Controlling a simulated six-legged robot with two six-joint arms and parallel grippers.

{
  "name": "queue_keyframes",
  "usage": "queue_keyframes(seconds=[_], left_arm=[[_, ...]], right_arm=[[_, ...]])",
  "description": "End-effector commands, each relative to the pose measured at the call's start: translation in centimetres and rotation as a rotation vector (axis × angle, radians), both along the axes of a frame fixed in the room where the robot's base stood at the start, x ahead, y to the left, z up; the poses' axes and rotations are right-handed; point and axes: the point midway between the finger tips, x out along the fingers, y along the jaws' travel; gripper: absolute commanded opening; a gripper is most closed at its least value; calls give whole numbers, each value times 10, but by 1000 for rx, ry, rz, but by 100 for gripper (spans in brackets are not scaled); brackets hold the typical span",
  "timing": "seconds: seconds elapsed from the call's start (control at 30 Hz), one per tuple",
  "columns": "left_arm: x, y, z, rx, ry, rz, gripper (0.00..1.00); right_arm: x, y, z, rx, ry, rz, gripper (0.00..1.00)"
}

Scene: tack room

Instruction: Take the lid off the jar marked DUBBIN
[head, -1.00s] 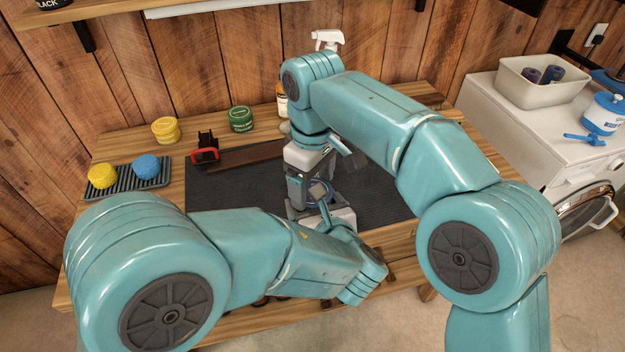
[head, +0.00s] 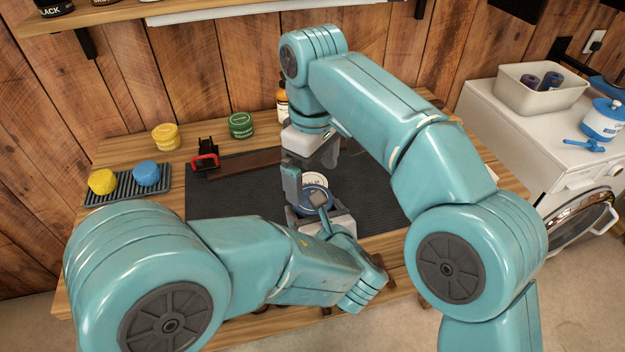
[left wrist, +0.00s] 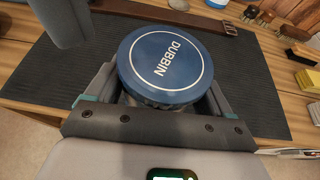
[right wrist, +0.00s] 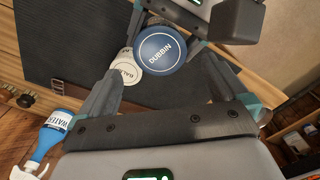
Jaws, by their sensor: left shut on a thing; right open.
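The DUBBIN jar has a round blue lid with white lettering; this lid (left wrist: 165,62) is seated on the jar in the left wrist view. The jar (head: 318,199) is partly hidden in the head view, and its lid shows in the right wrist view (right wrist: 160,50). My left gripper (head: 321,218) is shut around the jar's body, below the lid. My right gripper (head: 308,172) is open and empty above the jar, its fingers apart and pointing down, not touching the lid.
A white-lidded jar (right wrist: 124,72), its label partly hidden, stands close beside the DUBBIN jar. A dark mat (head: 225,200) covers the bench, with a brown strap (head: 245,160) behind. A spray bottle (right wrist: 50,135) is nearby.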

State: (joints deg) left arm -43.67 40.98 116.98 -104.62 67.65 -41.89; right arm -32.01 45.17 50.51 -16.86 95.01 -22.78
Motion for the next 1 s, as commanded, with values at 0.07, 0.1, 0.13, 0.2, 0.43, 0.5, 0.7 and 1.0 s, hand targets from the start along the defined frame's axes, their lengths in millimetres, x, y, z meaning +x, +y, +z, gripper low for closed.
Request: queue_keyframes(seconds=[0.07,0.1,0.13,0.2,0.43,0.5,0.7,1.0], left_arm=[[0,0,1,0,-2,0,0],[0,0,1,0,-2,0,0],[0,0,1,0,-2,0,0],[0,0,1,0,-2,0,0],[0,0,1,-1,-2,-1,0],[0,0,1,0,-2,0,0],[0,0,1,-1,-2,-1,0],[0,0,1,-1,-2,-1,0]], right_arm=[[0,0,1,-1,1,-15,100],[0,0,1,-2,3,-41,100],[-1,-1,1,-3,5,-70,100],[-3,-2,2,-10,12,-175,100],[-4,-7,19,-19,16,-693,100],[-4,-8,24,-20,14,-836,100],[-2,-5,37,-6,5,-1078,100],[0,0,14,-6,2,-1072,100]])
